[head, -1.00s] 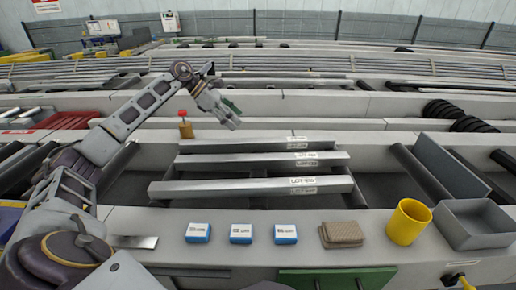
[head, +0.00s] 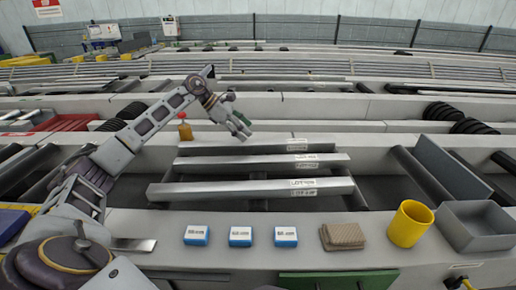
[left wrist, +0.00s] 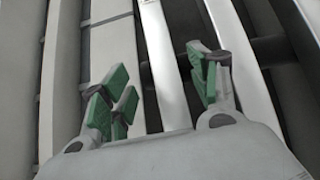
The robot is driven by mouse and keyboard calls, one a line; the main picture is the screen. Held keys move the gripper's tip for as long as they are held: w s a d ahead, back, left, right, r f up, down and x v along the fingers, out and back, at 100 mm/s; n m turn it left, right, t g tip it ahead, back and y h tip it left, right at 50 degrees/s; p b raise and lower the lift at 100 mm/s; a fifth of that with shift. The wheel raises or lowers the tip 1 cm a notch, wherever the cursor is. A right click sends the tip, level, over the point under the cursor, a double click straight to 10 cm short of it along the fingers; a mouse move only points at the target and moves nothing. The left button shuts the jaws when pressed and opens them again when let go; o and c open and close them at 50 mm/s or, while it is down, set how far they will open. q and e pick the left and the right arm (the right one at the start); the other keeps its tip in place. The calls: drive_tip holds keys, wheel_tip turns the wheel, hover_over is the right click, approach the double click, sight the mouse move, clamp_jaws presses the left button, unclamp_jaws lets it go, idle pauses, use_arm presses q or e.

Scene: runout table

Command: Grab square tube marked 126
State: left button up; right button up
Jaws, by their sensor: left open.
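Three long grey square tubes lie side by side across the runout table: a far one (head: 255,147), a middle one (head: 240,161) and a near one (head: 235,190). Each has white labels near its right end. The labels are too small to read surely, so I cannot tell which is 126. My left gripper (head: 240,125) is above and just beyond the far tube, open and empty. In the left wrist view its green-padded fingers (left wrist: 158,95) are spread, with a pale tube (left wrist: 165,65) running between them further below. My right gripper is out of view.
Three blue-and-white boxes (head: 241,236), a brown cloth-like block (head: 342,236), a yellow cup (head: 410,223) and a grey bin (head: 475,225) stand along the front ledge. A yellow object with a red knob (head: 184,130) stands behind the tubes, left of my gripper.

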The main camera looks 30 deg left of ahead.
sight(258, 142)
use_arm(q)
drive_tip(key=x, duration=0.2)
drive_tip(key=shift+w+d+f, duration=0.15)
drive_tip(key=shift+f, duration=0.1)
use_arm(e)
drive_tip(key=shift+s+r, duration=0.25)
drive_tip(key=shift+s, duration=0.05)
use_arm(q)
drive_tip(key=shift+f, duration=0.1)
drive_tip(key=shift+b+x, duration=0.45)
drive_tip(key=shift+x, duration=0.45)
drive_tip(key=x, duration=0.2)
drive_tip(key=shift+d+f+b, duration=0.2)
drive_tip(key=shift+f+b, duration=0.1)
drive_tip(key=shift+b, duration=0.05)
drive_tip(key=shift+w+d+f, duration=0.15)
drive_tip(key=shift+d+f, duration=0.1)
drive_tip(key=shift+f, duration=0.05)
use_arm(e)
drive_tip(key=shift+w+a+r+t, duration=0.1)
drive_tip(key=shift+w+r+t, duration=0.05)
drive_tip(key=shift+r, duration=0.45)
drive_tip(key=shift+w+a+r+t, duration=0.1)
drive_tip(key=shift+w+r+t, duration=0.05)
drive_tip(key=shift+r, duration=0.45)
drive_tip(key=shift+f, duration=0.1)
